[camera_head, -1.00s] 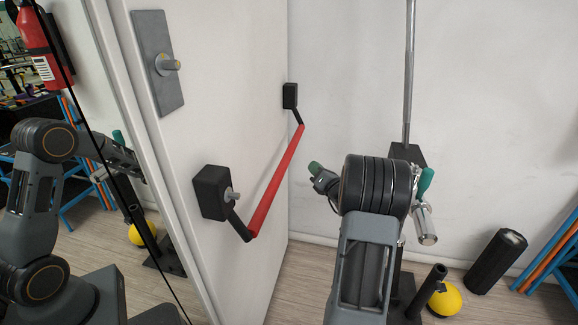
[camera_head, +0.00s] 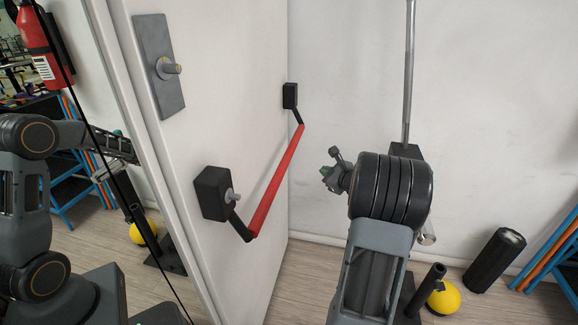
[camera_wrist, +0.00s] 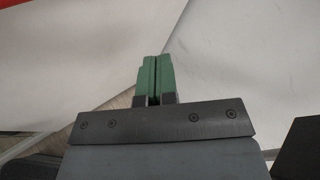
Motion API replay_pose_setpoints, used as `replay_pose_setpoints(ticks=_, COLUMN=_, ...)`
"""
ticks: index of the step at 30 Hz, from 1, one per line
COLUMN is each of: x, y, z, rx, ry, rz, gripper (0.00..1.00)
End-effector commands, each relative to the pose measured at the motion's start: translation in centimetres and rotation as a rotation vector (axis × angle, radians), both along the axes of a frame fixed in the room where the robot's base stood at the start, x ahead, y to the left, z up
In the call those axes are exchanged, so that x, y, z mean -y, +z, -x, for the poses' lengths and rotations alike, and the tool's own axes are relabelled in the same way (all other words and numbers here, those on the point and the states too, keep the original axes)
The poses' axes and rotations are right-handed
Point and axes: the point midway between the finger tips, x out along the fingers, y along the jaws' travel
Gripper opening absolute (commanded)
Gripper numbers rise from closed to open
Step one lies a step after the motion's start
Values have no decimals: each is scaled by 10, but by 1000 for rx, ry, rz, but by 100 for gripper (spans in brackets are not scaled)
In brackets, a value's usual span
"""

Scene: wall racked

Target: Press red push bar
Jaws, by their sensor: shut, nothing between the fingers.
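The red push bar (camera_head: 276,182) runs slantwise across the white door (camera_head: 245,110) in the head view, held between two black end brackets. In the wrist view a red strip (camera_wrist: 40,3) crosses the top left corner; it looks like part of the bar. My gripper (camera_head: 326,174) is to the right of the bar, apart from it and pointing towards the door. In the wrist view its green fingertips (camera_wrist: 155,78) are together with nothing between them.
A grey plate with a knob (camera_head: 158,66) is on the door's upper left. A mirror-like panel at the left reflects my arm. A metal pole (camera_head: 408,75), a yellow ball (camera_head: 446,299) and a black roller (camera_head: 495,260) stand by the wall. The floor between door and wall is mostly clear.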

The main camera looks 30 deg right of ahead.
Motion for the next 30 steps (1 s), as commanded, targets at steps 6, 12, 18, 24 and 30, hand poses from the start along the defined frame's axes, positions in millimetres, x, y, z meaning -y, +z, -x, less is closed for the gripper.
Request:
replay_pose_setpoints(ticks=6, x=0, y=0, z=0, rx=1, ry=0, rz=-3, gripper=0)
replay_pose_setpoints(ticks=12, x=-6, y=0, z=-6, rx=2, ry=1, rz=-4, gripper=0)
replay_pose_setpoints(ticks=18, x=-24, y=0, z=-22, rx=2, ry=3, rz=-4, gripper=0)
replay_pose_setpoints(ticks=24, x=-41, y=0, z=-39, rx=2, ry=2, rz=-5, gripper=0)
replay_pose_setpoints(ticks=30, x=-54, y=-2, z=-52, rx=2, ry=0, rz=-3, gripper=0)
